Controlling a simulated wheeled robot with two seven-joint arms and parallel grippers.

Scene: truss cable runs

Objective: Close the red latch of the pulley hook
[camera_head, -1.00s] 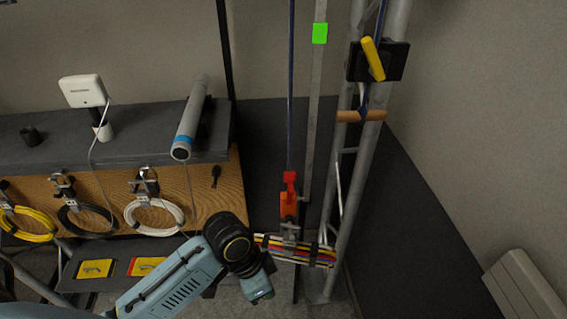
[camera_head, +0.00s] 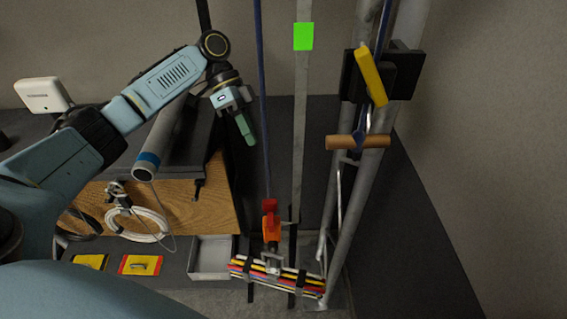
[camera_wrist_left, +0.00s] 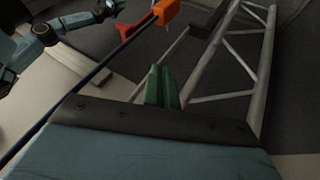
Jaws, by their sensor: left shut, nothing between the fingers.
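The pulley hook hangs on a blue rope (camera_head: 262,110) in the head view, with an orange body (camera_head: 271,231) and a red latch (camera_head: 269,207) at its top. In the left wrist view the orange body (camera_wrist_left: 167,11) is at the top, and the red latch (camera_wrist_left: 125,32) juts out to its left. I cannot tell how far the latch is from closed. My left gripper (camera_head: 248,133) is left of the rope, above the latch in the picture and apart from it. Its green fingers (camera_wrist_left: 162,88) are shut and empty. My right gripper does not show clearly.
A bundle of coloured cables (camera_head: 295,278) hangs below the hook. A metal truss (camera_head: 362,210) with a yellow-handled clamp (camera_head: 370,77) stands to the right. A grey tube (camera_head: 157,150) lies on the dark shelf behind my left arm. A grey tray (camera_head: 211,260) sits lower left.

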